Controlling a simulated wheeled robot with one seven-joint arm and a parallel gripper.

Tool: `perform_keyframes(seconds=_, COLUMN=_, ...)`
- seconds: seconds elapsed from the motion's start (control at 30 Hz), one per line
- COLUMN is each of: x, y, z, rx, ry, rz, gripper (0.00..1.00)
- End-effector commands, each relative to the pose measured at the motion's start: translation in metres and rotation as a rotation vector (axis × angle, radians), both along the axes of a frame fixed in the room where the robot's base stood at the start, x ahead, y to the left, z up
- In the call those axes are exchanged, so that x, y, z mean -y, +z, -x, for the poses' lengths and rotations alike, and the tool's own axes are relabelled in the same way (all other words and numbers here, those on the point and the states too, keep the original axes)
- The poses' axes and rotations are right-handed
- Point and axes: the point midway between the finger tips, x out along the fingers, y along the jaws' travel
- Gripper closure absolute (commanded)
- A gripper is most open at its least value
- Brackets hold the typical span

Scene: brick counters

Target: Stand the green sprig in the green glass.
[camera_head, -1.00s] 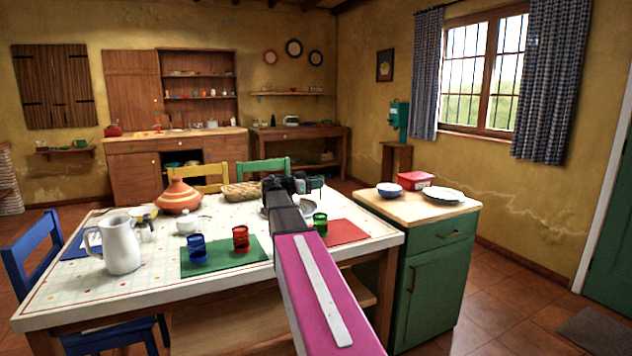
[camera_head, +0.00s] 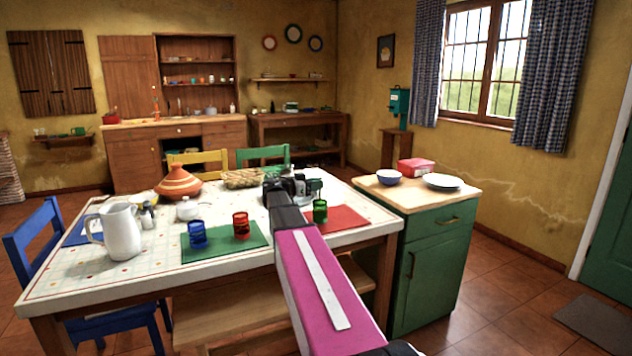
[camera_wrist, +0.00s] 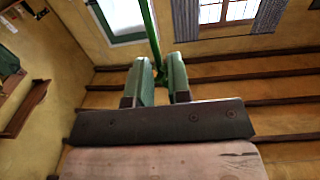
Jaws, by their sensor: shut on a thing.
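The green glass (camera_head: 320,211) stands upright at the left edge of the red mat on the white table, just right of my arm. My gripper (camera_wrist: 161,72) is shut on the green sprig (camera_wrist: 151,28), whose thin stem runs between the two fingers in the wrist view. In the head view my wrist and gripper are dark shapes over the table, beyond the green glass and a little to its left. My arm partly hides the gripper there, and I cannot make out the sprig clearly. The sprig is apart from the glass.
A blue glass (camera_head: 197,234) and a red glass (camera_head: 241,225) stand on the green mat (camera_head: 222,249) left of my arm. A green cabinet (camera_head: 433,265) adjoins at right.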

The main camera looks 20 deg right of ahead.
Motion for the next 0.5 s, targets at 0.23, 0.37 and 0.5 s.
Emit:
perform_keyframes(seconds=0.23, x=0.000, y=-0.015, z=0.000, rx=-0.002, ry=0.000, rz=0.000, gripper=1.00)
perform_keyframes(seconds=0.37, x=0.000, y=-0.021, z=0.000, rx=-0.001, ry=0.000, rz=0.000, gripper=1.00)
perform_keyframes(seconds=0.5, x=0.000, y=-0.025, z=0.000, rx=0.000, ry=0.000, rz=0.000, gripper=1.00)
